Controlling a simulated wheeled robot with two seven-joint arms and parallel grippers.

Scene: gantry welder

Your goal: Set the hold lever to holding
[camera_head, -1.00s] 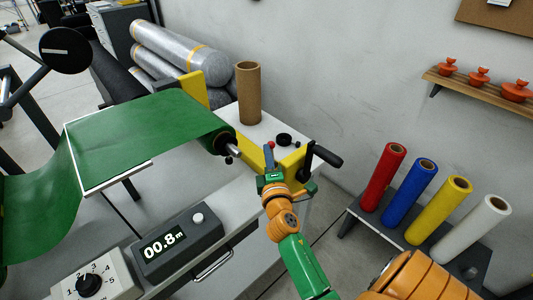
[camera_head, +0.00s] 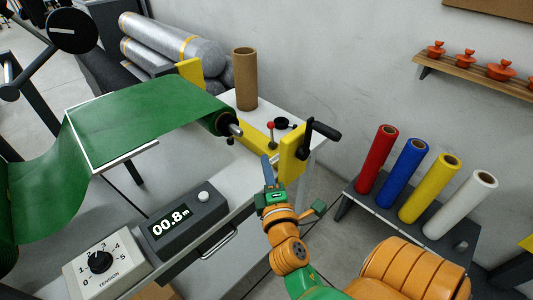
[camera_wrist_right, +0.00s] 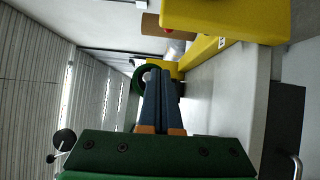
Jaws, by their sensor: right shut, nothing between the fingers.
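The hold lever, seemingly the short lever with a red ball knob (camera_head: 271,127), stands upright by the yellow bracket at the end of the green roll's shaft. A red spot that may be its knob (camera_wrist_right: 169,31) shows at the top of the right wrist view, mostly hidden by yellow metal. My right gripper (camera_head: 266,160) is shut and empty, just in front of and below the lever in the head view, with a visible gap. Its blue fingers (camera_wrist_right: 160,80) lie together in the wrist view. My left gripper is not in view.
A yellow upright plate (camera_head: 291,157) with a black crank handle (camera_head: 322,130) stands right beside my right gripper. A cardboard tube (camera_head: 244,80) stands behind on the white table. The green sheet (camera_head: 150,125) runs left. Colored rolls stand on a rack (camera_head: 402,225) at right.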

